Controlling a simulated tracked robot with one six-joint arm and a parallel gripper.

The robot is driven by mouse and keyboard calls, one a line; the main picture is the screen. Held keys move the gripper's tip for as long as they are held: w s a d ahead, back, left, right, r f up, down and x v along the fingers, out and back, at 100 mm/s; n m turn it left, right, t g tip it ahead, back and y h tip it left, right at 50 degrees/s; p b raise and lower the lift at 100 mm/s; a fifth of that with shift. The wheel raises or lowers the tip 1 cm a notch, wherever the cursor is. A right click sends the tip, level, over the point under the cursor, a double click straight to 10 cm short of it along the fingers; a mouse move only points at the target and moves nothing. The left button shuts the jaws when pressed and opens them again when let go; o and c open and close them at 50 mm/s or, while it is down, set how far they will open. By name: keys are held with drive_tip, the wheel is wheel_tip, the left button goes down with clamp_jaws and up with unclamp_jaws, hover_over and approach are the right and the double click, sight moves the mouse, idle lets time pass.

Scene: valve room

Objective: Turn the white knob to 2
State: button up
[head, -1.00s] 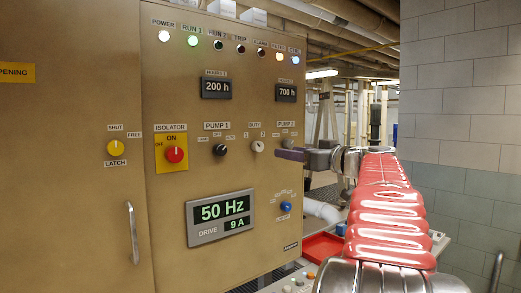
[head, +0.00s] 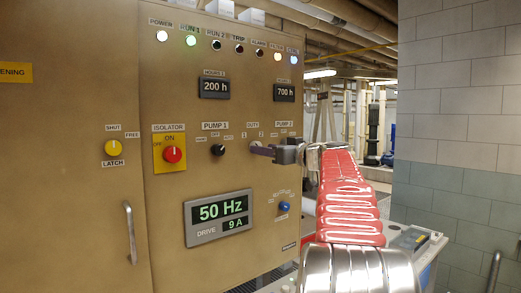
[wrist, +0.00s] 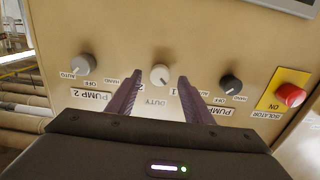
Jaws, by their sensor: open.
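The white DUTY knob (wrist: 160,74) is on the tan panel, between the black PUMP 1 knob (wrist: 230,84) and the grey PUMP 2 knob (wrist: 82,65). The wrist view shows the panel upside down, with the 2 mark left of the DUTY label and the 1 mark right. I cannot tell clearly where the white knob points. My gripper (wrist: 159,82) is open, with one dark purple finger on each side of the white knob in that view. Contact is not visible.
The red ISOLATOR knob (head: 173,154) is to the left on its yellow plate. A blue knob (head: 284,207) is below my gripper, right of the 50 Hz drive display (head: 219,217). A grey block wall (head: 460,140) stands to the right.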

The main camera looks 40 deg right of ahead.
drive_tip(key=w, duration=0.3)
drive_tip(key=shift+w+d, duration=0.15)
drive_tip(key=shift+w, duration=0.05)
drive_tip(key=shift+c, duration=0.4)
drive_tip(key=c, duration=0.9)
drive_tip(key=shift+d, duration=0.15)
drive_tip(key=shift+c, duration=0.5)
